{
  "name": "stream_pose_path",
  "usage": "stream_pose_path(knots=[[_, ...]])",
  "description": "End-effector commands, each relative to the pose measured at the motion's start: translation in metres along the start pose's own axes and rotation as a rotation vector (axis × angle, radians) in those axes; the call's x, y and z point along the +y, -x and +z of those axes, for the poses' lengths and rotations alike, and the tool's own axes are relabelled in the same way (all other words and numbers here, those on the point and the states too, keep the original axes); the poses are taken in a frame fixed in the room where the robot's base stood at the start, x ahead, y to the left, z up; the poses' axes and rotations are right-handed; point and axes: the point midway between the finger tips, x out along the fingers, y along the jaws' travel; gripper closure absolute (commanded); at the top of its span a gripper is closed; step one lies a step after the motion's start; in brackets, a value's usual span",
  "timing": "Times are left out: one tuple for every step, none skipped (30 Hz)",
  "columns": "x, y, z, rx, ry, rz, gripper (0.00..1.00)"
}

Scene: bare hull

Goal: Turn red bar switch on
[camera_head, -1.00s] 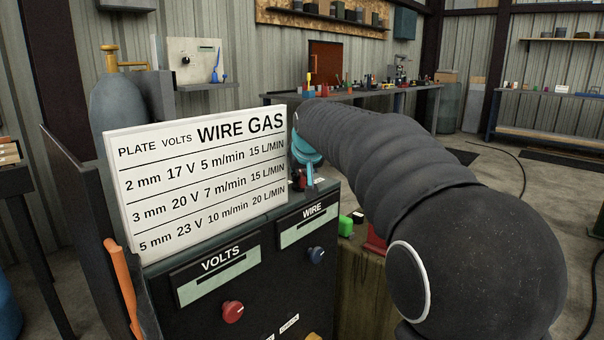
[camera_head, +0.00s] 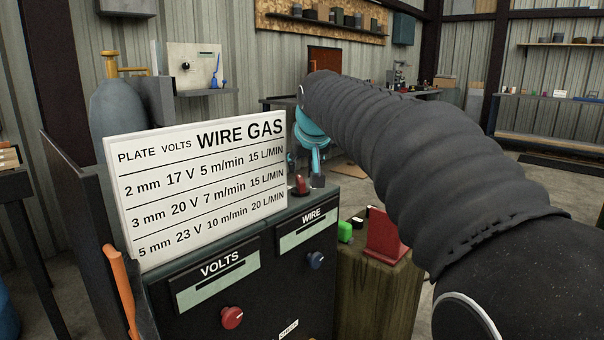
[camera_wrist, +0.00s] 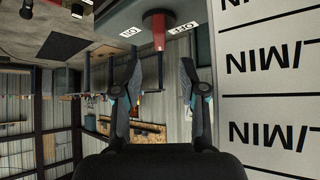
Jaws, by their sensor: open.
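The red bar switch (camera_head: 303,184) stands on top of the dark machine cabinet (camera_head: 330,204), at the right end of the white chart. In the wrist view, which is upside down, the red bar (camera_wrist: 158,28) sits between an OFF label (camera_wrist: 181,31) and an ON label (camera_wrist: 130,32). Which label it is set to is not clear. My gripper (camera_head: 311,172) points down beside the switch in the head view and partly overlaps it. In the wrist view my gripper (camera_wrist: 160,68) is open and empty, its two fingers either side of the bar's line. Contact is not visible.
The white chart (camera_head: 197,188) stands upright close to my gripper. A wooden block (camera_head: 375,295) at the right bears a red piece (camera_head: 386,238) and a green piece (camera_head: 345,232).

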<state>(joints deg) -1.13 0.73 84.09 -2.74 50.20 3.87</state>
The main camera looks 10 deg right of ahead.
Motion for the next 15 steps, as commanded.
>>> stream_pose_path(knots=[[0.000, 0.009, 0.000, 0.002, 0.000, 0.000, 0.58], [0.000, 0.013, 0.000, 0.001, 0.000, 0.000, 0.58], [0.000, 0.019, -0.001, 0.002, 0.000, 0.000, 0.58], [0.000, 0.023, -0.001, 0.002, 0.000, 0.000, 0.58], [0.000, 0.026, -0.001, 0.002, 0.000, 0.000, 0.58], [0.000, 0.029, -0.001, 0.001, 0.000, 0.000, 0.58], [0.000, 0.031, -0.001, 0.001, 0.000, 0.000, 0.58], [0.000, 0.033, -0.001, 0.001, 0.000, 0.000, 0.58], [0.000, 0.035, -0.001, 0.001, 0.000, 0.000, 0.58], [0.000, 0.036, 0.000, 0.001, 0.000, 0.000, 0.58], [0.000, 0.036, 0.000, 0.000, 0.000, 0.000, 0.58], [0.000, 0.037, 0.000, 0.000, 0.000, 0.000, 0.58], [0.000, 0.037, 0.000, 0.000, 0.000, 0.000, 0.58], [0.000, 0.037, 0.000, 0.000, 0.000, 0.000, 0.58], [0.000, 0.037, 0.000, 0.000, 0.000, 0.000, 0.58]])
